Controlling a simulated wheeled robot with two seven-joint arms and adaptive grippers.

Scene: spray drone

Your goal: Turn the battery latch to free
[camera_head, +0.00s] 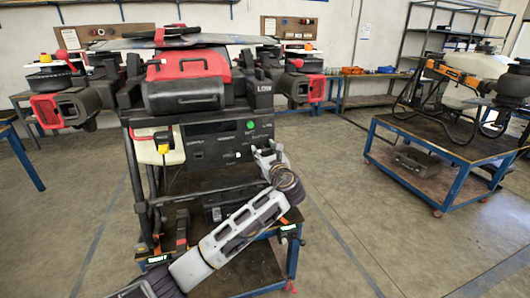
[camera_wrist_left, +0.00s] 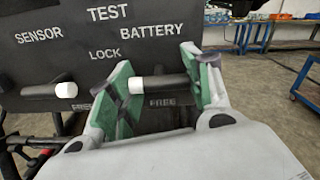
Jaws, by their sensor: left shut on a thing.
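The battery latch (camera_wrist_left: 165,82) is a black bar with a white tip below the word BATTERY on a dark panel (camera_wrist_left: 55,55). It lies about level in the left wrist view, white tip to the left, between the words LOCK and FREE. My left gripper (camera_wrist_left: 158,84) has its green-padded fingers on either side of the latch and is shut on it. In the head view my left gripper (camera_head: 268,155) is at the right side of the panel (camera_head: 215,140) and hides the latch. My right gripper is not in view.
A similar sensor latch (camera_wrist_left: 50,90) with a white tip is left of my fingers. The panel is on a cart under the drone (camera_head: 185,80), whose red-and-black parts overhang it. A blue-framed table (camera_head: 445,140) stands at right, with clear floor between.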

